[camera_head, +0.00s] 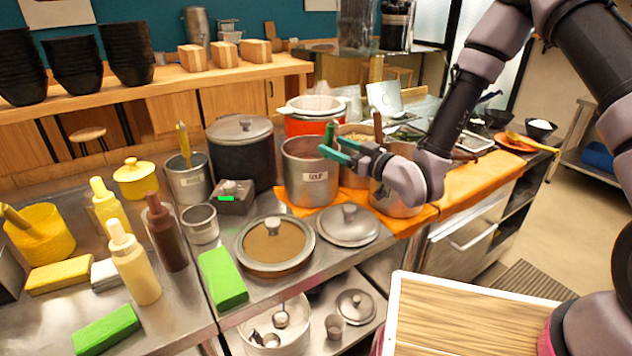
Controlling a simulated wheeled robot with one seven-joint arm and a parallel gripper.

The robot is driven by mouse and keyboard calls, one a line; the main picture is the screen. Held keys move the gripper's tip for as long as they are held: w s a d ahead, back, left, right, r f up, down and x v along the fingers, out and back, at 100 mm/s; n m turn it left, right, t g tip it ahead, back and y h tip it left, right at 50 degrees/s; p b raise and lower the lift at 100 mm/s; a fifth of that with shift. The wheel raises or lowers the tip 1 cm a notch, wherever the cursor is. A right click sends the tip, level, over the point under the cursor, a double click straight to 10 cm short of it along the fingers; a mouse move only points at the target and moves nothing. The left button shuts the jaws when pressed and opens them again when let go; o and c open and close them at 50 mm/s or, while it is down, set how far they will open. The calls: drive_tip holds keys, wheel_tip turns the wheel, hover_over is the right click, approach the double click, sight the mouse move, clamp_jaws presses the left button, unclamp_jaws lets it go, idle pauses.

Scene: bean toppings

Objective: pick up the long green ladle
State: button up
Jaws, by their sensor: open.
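The long green ladle (329,133) stands upright, its green handle rising from a steel pot with a label (307,180). Its lower end is hidden inside the pot. My gripper (337,149) reaches in from the right, its teal fingers pointing left above the pot's right rim. The gripper is open, and its fingertips are close to the ladle's handle. I cannot tell whether the handle is between the fingers or touching them.
More steel pots stand right of the labelled pot, one with a brown handle (378,127). A dark lidded pot (240,150) stands to the left. Lids (348,226) lie in front. Squeeze bottles (133,262) stand at the left. A wooden board (470,320) is at the lower right.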

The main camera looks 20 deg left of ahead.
drive_tip(key=x, duration=0.6)
drive_tip(key=shift+w+r, duration=0.2)
drive_tip(key=shift+w, duration=0.2)
drive_tip(key=shift+a, duration=0.1)
drive_tip(key=shift+c, duration=0.3)
clamp_jaws()
